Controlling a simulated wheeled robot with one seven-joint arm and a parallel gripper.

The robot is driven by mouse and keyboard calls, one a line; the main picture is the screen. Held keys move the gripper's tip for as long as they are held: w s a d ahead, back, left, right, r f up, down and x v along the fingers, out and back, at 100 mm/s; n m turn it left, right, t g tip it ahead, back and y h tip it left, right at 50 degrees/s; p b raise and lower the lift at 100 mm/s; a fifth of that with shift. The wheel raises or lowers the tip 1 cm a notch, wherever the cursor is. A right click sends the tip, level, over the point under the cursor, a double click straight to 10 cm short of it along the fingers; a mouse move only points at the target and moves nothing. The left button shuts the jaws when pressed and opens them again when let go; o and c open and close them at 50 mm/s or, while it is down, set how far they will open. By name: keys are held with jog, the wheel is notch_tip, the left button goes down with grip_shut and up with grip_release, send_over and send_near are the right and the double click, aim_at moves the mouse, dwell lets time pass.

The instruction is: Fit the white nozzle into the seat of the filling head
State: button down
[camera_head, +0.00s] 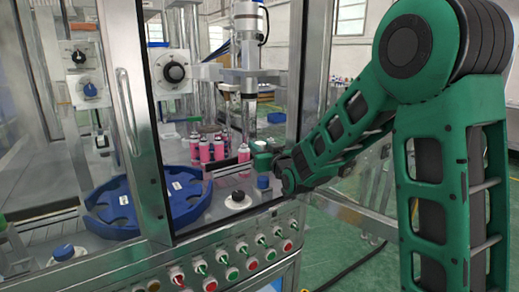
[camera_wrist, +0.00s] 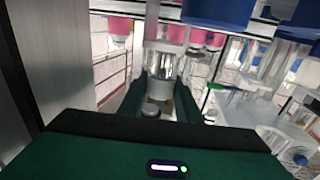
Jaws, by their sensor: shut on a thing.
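My gripper (camera_head: 262,157) reaches through the machine's open front, beside a pink can and below the metal column of the filling head (camera_head: 249,100). It is shut on a small pale thing, taken to be the white nozzle (camera_head: 259,143), of which only a little shows at the top of the fingers. In the wrist view the two dark green fingers stand either side of a small pale round piece (camera_wrist: 151,110). A shiny metal cylinder (camera_wrist: 163,60) shows just beyond them; I cannot tell which part it is. The seat cannot be made out, and no contact with it is visible.
Several pink cans (camera_head: 219,149) stand left of my gripper. A blue round tray (camera_head: 115,203) lies at the left. A blue-topped knob (camera_head: 263,182) is below the gripper. The metal door frame (camera_head: 308,70) stands close to my arm, and a button panel (camera_head: 232,262) runs along the front.

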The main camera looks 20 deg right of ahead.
jog(key=shift+f, duration=1.45)
jog(key=c, duration=1.2)
grip_release()
jog(key=s, duration=0.7)
jog(key=s+d, duration=0.1)
jog(key=s, duration=0.2)
jog(key=shift+s, duration=0.3)
